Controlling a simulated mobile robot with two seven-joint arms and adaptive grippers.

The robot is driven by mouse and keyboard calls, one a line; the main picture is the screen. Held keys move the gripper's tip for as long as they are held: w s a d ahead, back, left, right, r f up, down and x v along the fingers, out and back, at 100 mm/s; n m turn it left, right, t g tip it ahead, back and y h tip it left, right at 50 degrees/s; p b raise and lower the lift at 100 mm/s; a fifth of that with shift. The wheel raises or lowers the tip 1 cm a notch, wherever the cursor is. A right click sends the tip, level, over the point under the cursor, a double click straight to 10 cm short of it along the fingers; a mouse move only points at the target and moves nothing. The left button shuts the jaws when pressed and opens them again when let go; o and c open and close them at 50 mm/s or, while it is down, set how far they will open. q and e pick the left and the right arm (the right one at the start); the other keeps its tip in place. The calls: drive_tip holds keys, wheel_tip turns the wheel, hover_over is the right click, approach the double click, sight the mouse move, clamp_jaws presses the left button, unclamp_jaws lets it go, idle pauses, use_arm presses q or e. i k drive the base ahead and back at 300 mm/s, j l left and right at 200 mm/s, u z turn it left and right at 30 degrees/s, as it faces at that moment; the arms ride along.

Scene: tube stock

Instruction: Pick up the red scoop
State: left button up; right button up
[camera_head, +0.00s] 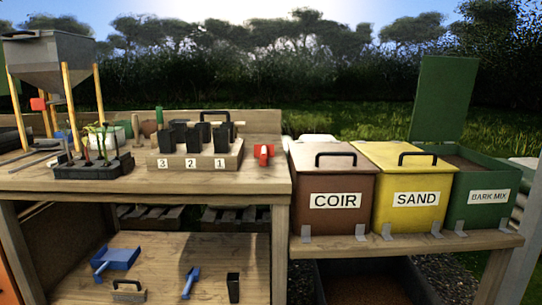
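A small red object, which looks like the red scoop (264,153), lies on the wooden bench top near its right end. It is right of the numbered block (195,163) and apart from it. Its fine shape is too small to make out. Neither of my grippers is in view, so nothing in view is touching the red scoop.
The COIR bin (335,180) and SAND bin (412,182) are shut. The BARK MIX bin (487,196) has its green lid (441,98) raised. A hopper (48,52) on legs stands left. Blue scoops (115,258) (190,281) lie on the lower shelf. The bench front is clear.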

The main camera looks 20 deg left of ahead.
sight(263, 151)
drive_tip(key=i+l+u, duration=0.3)
drive_tip(key=i+l, duration=0.5)
